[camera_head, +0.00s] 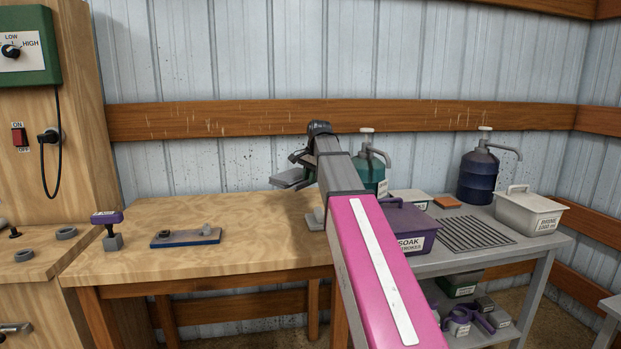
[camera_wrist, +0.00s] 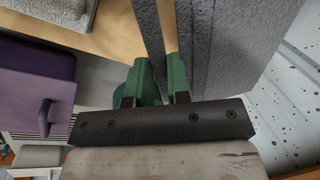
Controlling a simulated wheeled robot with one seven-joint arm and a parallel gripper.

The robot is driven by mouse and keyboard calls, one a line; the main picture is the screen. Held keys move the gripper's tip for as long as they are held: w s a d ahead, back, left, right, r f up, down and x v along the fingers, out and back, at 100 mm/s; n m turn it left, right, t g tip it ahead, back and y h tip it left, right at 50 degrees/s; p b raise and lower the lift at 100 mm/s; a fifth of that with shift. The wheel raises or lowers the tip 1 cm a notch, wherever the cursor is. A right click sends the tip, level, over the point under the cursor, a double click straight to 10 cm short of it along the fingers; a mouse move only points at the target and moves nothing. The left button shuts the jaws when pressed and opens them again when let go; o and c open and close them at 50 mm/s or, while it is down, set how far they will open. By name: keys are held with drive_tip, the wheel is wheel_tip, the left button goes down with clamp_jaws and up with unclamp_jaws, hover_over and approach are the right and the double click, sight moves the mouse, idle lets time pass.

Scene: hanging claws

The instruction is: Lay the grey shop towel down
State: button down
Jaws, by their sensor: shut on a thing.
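The grey shop towel (camera_head: 290,178) looks like a flat, folded grey piece. It is held above the wooden table, clear of its top, near the back edge. In the wrist view the towel (camera_wrist: 235,45) shows as rough grey faces beside and between the green fingers. My gripper (camera_wrist: 162,80) is shut on it. In the head view my own arm hides much of the gripper, and the fingertips are hard to make out there.
The wooden table (camera_head: 225,255) has clear room in its middle. A blue-based grey block (camera_head: 186,238) and a purple-topped stamp (camera_head: 108,230) stand at left. A grey object (camera_head: 316,220) sits near the right edge. The purple soak tub (camera_head: 410,222) is on the adjoining grey bench.

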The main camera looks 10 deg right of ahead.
drive_tip(key=shift+w+a+r+g+h, duration=0.15)
drive_tip(key=shift+w+g+h, duration=0.05)
drive_tip(key=shift+g+h, duration=0.2)
drive_tip(key=shift+s+f, duration=0.2)
drive_tip(key=shift+f, duration=0.35)
hover_over(308, 209)
drive_tip(key=shift+s+d+f, duration=0.1)
drive_tip(key=shift+s+f, duration=0.05)
drive_tip(key=shift+f, duration=1.1)
drive_tip(key=shift+s+d+f, duration=0.1)
drive_tip(key=shift+s+f, duration=0.05)
drive_tip(key=shift+f, duration=2.9)
drive_tip(key=c, duration=1)
unclamp_jaws()
drive_tip(key=shift+s+d+r, duration=0.15)
drive_tip(key=shift+r, duration=1.6)
drive_tip(key=shift+s+d+r, duration=0.1)
drive_tip(key=shift+r, duration=1.6)
